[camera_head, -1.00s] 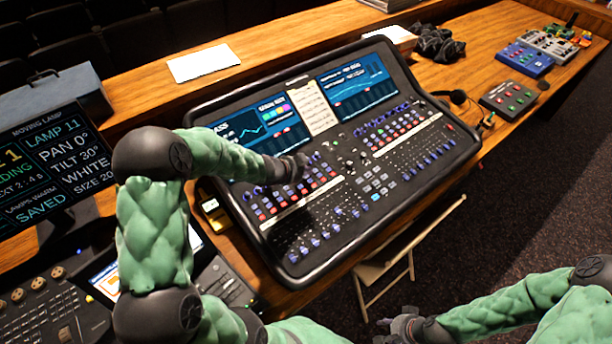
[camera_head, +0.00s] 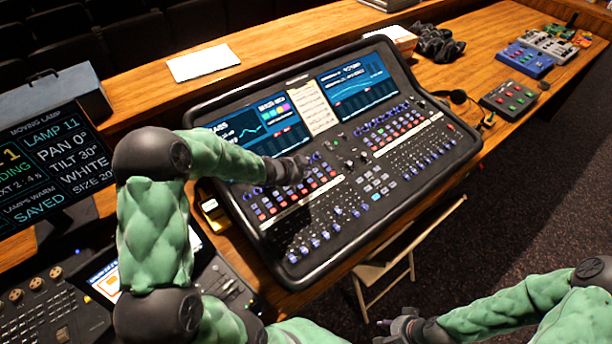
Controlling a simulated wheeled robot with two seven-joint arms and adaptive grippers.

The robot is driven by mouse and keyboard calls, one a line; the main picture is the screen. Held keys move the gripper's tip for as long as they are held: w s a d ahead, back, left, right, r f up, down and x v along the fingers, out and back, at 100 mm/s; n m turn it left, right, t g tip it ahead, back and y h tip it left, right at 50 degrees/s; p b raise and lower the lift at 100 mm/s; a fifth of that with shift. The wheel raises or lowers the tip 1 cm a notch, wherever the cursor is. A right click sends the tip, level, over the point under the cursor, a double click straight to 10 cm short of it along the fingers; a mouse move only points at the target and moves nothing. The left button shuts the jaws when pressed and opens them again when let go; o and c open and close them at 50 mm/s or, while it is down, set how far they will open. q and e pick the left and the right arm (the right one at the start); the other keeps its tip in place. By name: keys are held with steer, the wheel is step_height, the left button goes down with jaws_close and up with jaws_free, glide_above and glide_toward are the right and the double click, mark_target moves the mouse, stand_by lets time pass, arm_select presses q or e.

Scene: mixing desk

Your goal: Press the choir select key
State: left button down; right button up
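The mixing desk (camera_head: 345,225) stands tilted on the wooden counter, with two lit screens along its top and rows of small coloured keys, knobs and faders below. The choir select key cannot be told apart; the key labels are too small to read. My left gripper (camera_head: 300,167) is over the upper left part of the desk, at the top of the left bank's key rows. Its fingers are dark and small, and whether they touch a key cannot be told. My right gripper (camera_head: 388,326) is low at the bottom of the view, away from the desk, with its fingers unclear.
A lighting screen (camera_head: 50,170) and a second console (camera_head: 45,310) stand at the left. White paper (camera_head: 203,62) lies behind the desk. A small green-button box (camera_head: 508,99) and a blue box (camera_head: 525,60) sit at the right. A folding chair (camera_head: 385,268) stands in front.

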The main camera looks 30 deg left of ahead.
arm_select(q)
steer(key=shift+f+b, duration=0.3)
steer(key=shift+f, duration=0.05)
stand_by(0.4)
steer(key=shift+r, duration=0.15)
steer(key=shift+r+p, duration=0.65)
steer(key=shift+p, duration=0.05)
steer(key=shift+s+d+r+p, duration=0.1)
steer(key=shift+d+r+p, duration=0.05)
steer(key=shift+r+p, duration=1)
steer(key=shift+s+d+r+p, duration=0.1)
steer(key=shift+d+r+p, duration=0.05)
steer(key=shift+r+p, duration=1)
steer(key=shift+r, duration=0.2)
